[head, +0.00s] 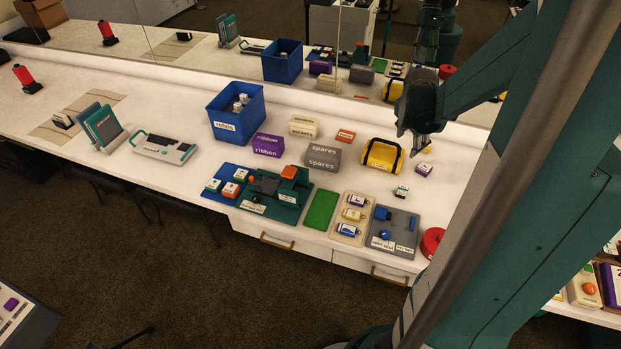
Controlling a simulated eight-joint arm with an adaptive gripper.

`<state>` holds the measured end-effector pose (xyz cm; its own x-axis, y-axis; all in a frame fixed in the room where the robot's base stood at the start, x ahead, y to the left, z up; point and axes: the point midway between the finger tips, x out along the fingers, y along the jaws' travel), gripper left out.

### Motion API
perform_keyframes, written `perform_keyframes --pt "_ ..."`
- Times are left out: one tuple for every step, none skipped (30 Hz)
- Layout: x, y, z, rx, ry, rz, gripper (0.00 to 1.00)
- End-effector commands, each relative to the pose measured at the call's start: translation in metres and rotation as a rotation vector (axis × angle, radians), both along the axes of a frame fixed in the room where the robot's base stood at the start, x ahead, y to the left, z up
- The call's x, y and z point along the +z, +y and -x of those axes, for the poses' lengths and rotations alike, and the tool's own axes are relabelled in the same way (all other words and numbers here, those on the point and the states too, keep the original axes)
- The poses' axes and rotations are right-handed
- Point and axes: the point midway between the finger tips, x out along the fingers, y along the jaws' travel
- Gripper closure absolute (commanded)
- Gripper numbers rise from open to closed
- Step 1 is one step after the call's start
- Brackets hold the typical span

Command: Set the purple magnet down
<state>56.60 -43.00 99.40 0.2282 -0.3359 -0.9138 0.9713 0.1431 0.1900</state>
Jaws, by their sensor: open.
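A small purple-topped block with a white label (424,169), which looks like the purple magnet, rests on the white counter right of the yellow case. My gripper (416,150) is open just above and left of this block, apart from it as far as I can tell. Its fingers are small and dark here, so the exact gap is unclear. Another small purple-and-white piece (357,200) lies in the beige tray (346,240).
A yellow case (381,155) stands close left of my gripper. A small green-and-white block (401,192), a grey board (405,222) and a red round thing (432,242) are nearer the front. A grey box (323,157) and green mat (321,210) lie left. A mirror runs behind.

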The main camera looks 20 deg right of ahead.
Motion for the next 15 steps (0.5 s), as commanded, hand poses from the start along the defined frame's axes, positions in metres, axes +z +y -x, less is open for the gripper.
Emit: perform_keyframes --pt "0.009 0.015 -0.002 -0.029 -0.024 -0.012 0.55" --pt "0.013 0.023 -0.003 -0.051 -0.04 -0.022 0.55" --pt "0.019 0.034 -0.005 -0.079 -0.06 -0.034 0.55" --pt "0.024 0.041 -0.005 -0.1 -0.076 -0.042 0.55" --pt "0.028 0.049 -0.006 -0.122 -0.092 -0.052 0.55" --pt "0.034 0.059 -0.007 -0.15 -0.112 -0.065 0.55" --pt "0.038 0.067 -0.007 -0.172 -0.127 -0.074 0.55" --pt "0.042 0.074 -0.007 -0.193 -0.141 -0.084 0.55" --pt "0.047 0.085 -0.007 -0.221 -0.16 -0.098 0.55" --pt "0.051 0.092 -0.007 -0.244 -0.174 -0.108 0.55" --pt "0.055 0.1 -0.007 -0.265 -0.189 -0.12 0.55" --pt "0.06 0.11 -0.007 -0.291 -0.208 -0.135 0.55" --pt "0.063 0.117 -0.006 -0.314 -0.222 -0.147 0.55" --pt "0.067 0.125 -0.006 -0.336 -0.236 -0.158 0.55" --pt "0.071 0.135 -0.005 -0.364 -0.254 -0.176 0.55"
